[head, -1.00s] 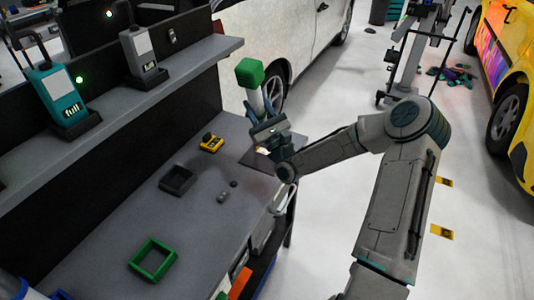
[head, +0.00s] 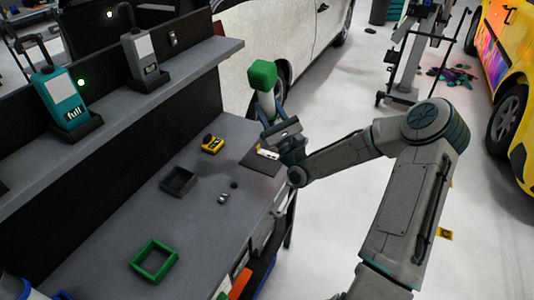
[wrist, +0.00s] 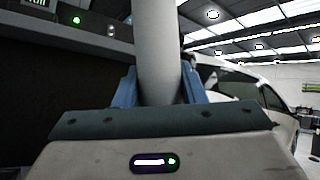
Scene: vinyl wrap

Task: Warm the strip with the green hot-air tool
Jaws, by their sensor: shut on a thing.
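The green hot-air tool (head: 262,74) has a block-shaped green head on top of a pale grey cylindrical body. My gripper (head: 272,124) is shut on that body and holds the tool upright, green head up, above the far right end of the bench. In the wrist view the grey body (wrist: 158,45) stands between the two blue fingers; the green head is out of that view. The strip (head: 268,153) is a small pale piece on a dark mat (head: 255,166), just below and left of my gripper. My gripper partly overlaps the mat's right side in the head view.
On the grey bench are an empty green square frame (head: 154,261), an empty dark tray (head: 179,181), a yellow-and-black item (head: 212,144) and small grey pieces (head: 223,199). A shelf (head: 130,110) with docked handheld devices runs along the left. A white car stands behind.

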